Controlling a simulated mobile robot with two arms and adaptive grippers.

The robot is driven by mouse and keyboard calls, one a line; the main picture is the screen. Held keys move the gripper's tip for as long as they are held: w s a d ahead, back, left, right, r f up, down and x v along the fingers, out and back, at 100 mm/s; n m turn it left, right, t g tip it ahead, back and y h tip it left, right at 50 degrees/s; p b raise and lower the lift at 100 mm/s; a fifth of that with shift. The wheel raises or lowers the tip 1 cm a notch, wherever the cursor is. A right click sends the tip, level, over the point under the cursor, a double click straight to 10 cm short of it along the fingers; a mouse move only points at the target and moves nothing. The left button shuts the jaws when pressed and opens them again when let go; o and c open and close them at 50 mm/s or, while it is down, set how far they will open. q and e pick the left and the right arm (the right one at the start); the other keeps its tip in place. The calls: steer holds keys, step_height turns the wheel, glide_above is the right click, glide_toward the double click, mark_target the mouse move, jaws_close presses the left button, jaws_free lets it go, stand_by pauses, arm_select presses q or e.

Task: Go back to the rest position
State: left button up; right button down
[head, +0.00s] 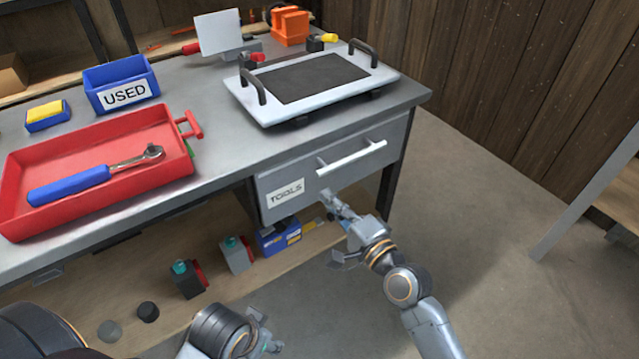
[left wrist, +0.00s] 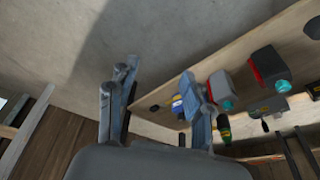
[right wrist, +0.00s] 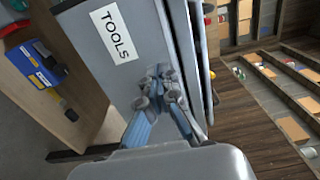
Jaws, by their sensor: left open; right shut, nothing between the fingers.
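My right gripper (head: 329,199) is in front of the grey drawer marked TOOLS (head: 270,207), below its white handle (head: 352,158). In the right wrist view its fingers (right wrist: 158,82) are together with nothing between them, and the TOOLS label (right wrist: 114,32) shows just beyond. I cannot tell if they touch the drawer front.
The bench top holds a red tray (head: 70,215) with a ratchet (head: 100,178), a blue USED bin (head: 121,83) and a white handled tray (head: 388,75). Boxes and small parts stand on the lower shelf (head: 225,285). Floor (head: 490,230) is clear at right.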

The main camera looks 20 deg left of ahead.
arm_select(q)
steer(key=shift+w+d+f, duration=0.1)
steer(key=shift+d+f, duration=0.05)
steer(key=shift+f, duration=0.6)
arm_select(e)
steer(key=v, duration=0.4)
